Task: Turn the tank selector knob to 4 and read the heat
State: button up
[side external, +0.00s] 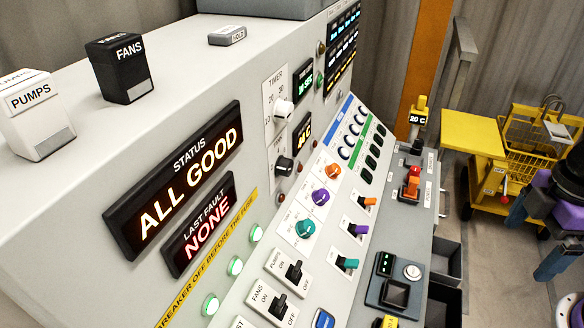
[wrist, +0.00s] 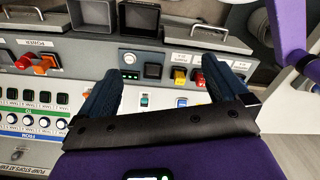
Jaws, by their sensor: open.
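The black knob does not show there. My purple arm is at the right edge of the side view, well away from the knob.
Orange (side external: 332,170), purple (side external: 320,197) and teal (side external: 305,228) knobs sit near the black knob. A status display (side external: 180,180) reads ALL GOOD. A red-orange lever (side external: 412,183) rises at the panel's right.

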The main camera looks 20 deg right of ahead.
jog(key=c, duration=0.5)
jog(key=shift+w+a+f, duration=0.15)
jog(key=shift+a+f, duration=0.05)
jog(key=shift+a, duration=0.15)
jog(key=shift+c, duration=0.7)
jog(key=m+t+y, duration=0.1)
jog(key=t+y, duration=1.1)
jog(key=t, duration=0.1)
send_near(291, 170)
jog(key=x, duration=0.8)
jog(key=shift+w+a, duration=0.25)
jog(key=c, duration=1)
